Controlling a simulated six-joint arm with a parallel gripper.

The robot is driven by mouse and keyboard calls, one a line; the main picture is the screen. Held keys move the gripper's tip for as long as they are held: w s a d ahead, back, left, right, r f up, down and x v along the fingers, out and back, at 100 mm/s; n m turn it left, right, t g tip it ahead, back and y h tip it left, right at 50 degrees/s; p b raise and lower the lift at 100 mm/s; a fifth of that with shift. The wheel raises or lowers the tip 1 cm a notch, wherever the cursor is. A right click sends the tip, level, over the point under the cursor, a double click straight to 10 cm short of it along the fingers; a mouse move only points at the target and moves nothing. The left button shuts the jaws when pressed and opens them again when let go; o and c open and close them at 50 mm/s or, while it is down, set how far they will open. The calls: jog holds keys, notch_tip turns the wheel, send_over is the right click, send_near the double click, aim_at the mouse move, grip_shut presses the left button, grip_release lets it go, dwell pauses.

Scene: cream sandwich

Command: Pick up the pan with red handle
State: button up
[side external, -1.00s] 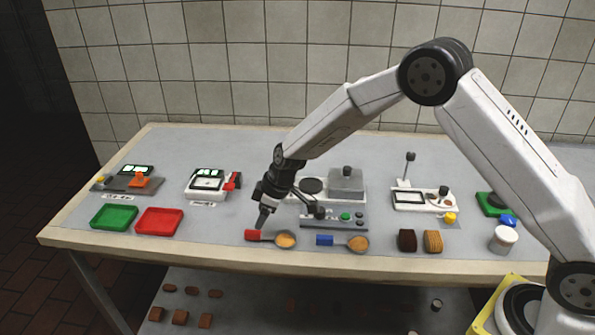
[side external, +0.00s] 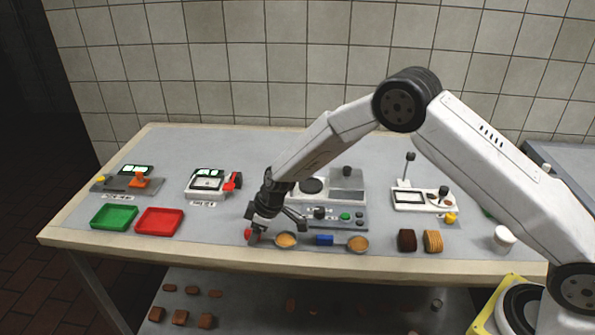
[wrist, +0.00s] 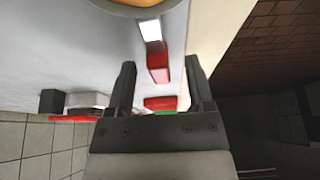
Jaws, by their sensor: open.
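The pan with the red handle (side external: 285,240) lies on the table near its front edge, with a tan filling in its bowl. Its red handle (wrist: 158,66) points toward my gripper in the wrist view, and part of the bowl (wrist: 135,5) shows at the top edge. My gripper (side external: 262,228) is low over the handle in the side view and hides much of it. In the wrist view my gripper (wrist: 160,75) is open, with one finger on each side of the red handle. I cannot tell whether the fingers touch it.
A pan with a blue handle (side external: 357,243) lies just to the right. A red tray (side external: 160,221) and a green tray (side external: 113,217) stand to the left. A stove unit (side external: 346,215) stands behind the pans. Dark and tan blocks (side external: 432,241) sit farther right.

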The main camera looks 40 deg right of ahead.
jog(key=shift+w+f, duration=0.1)
jog(key=shift+f, duration=0.05)
dwell(0.4)
grip_shut()
